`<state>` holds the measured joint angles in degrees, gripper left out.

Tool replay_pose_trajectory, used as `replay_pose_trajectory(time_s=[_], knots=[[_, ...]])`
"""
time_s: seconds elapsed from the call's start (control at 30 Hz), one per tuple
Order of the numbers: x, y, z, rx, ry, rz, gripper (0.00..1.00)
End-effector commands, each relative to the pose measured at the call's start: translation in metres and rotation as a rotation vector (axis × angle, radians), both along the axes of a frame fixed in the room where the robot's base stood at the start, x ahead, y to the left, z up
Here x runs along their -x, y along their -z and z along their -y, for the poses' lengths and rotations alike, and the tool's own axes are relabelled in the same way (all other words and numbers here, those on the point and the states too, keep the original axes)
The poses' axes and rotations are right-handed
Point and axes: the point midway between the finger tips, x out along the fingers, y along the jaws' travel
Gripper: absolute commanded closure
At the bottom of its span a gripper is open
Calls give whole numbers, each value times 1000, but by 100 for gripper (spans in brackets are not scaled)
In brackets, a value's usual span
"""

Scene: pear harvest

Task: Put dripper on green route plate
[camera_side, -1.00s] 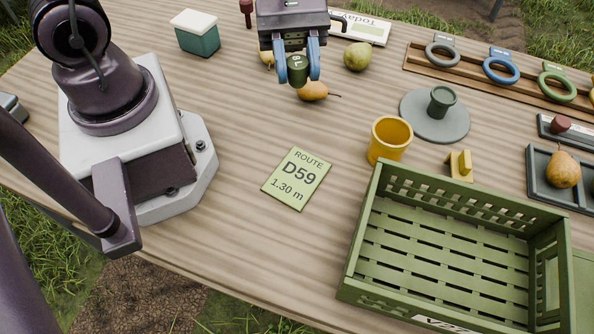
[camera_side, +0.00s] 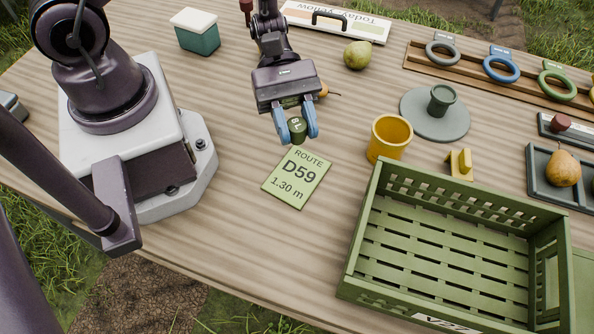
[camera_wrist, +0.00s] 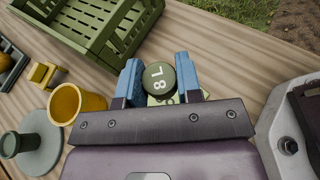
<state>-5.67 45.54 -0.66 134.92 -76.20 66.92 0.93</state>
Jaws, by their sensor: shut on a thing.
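My gripper (camera_side: 297,133) is shut on a small dark green cylinder, the dripper (camera_side: 297,126), with light lettering on its round end. In the wrist view the dripper (camera_wrist: 159,78) sits between the two blue fingers and its end reads "8L" or similar. The green route plate (camera_side: 297,178), marked "ROUTE D59 1.30 m", lies flat on the table. The gripper and dripper are above the table near the plate's far edge. In the wrist view the plate (camera_wrist: 161,100) is mostly hidden behind the dripper and gripper.
A yellow cup (camera_side: 389,138) stands right of the plate. A green crate (camera_side: 352,240) fills the front right. A grey disc (camera_side: 419,126) bears a dark green cup. A green pear (camera_side: 357,55) lies farther back. The table left and in front of the plate is bare.

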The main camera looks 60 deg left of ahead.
Motion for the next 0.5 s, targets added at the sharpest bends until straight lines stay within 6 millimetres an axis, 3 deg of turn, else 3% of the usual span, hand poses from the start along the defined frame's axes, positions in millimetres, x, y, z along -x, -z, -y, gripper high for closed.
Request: replay_pose_trajectory(time_s=[0.5], knots=[[0,64,0,0,1,-1,90]])
